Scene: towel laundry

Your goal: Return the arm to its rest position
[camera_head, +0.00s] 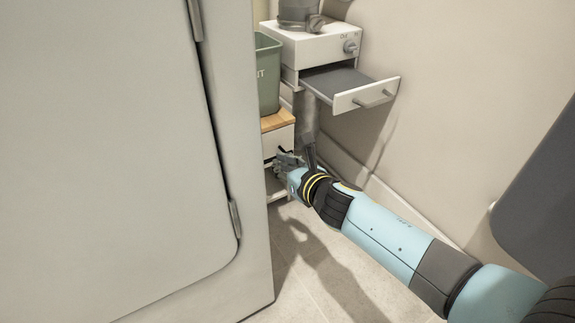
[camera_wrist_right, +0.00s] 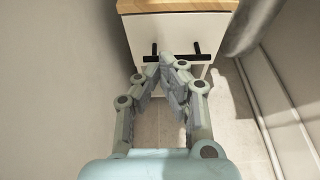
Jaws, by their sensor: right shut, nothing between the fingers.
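My right arm (camera_head: 385,236) reaches in from the lower right in the head view. Its gripper (camera_head: 283,158) is in front of a small white cabinet with a wooden top (camera_head: 277,121). In the right wrist view the right gripper (camera_wrist_right: 167,62) has its fingertips together, with nothing between them. The cabinet's white front (camera_wrist_right: 170,32) and its dark bar handle (camera_wrist_right: 195,56) lie just beyond the fingertips. I cannot tell whether the fingertips touch the handle. My left gripper is not in view.
A large pale appliance door (camera_head: 110,150) fills the left side. A green bin (camera_head: 268,75) stands on the cabinet. A white wall unit has an open drawer (camera_head: 365,96) above my gripper. The tiled floor (camera_head: 310,280) is clear. A dark grey shape (camera_head: 535,200) is at the right.

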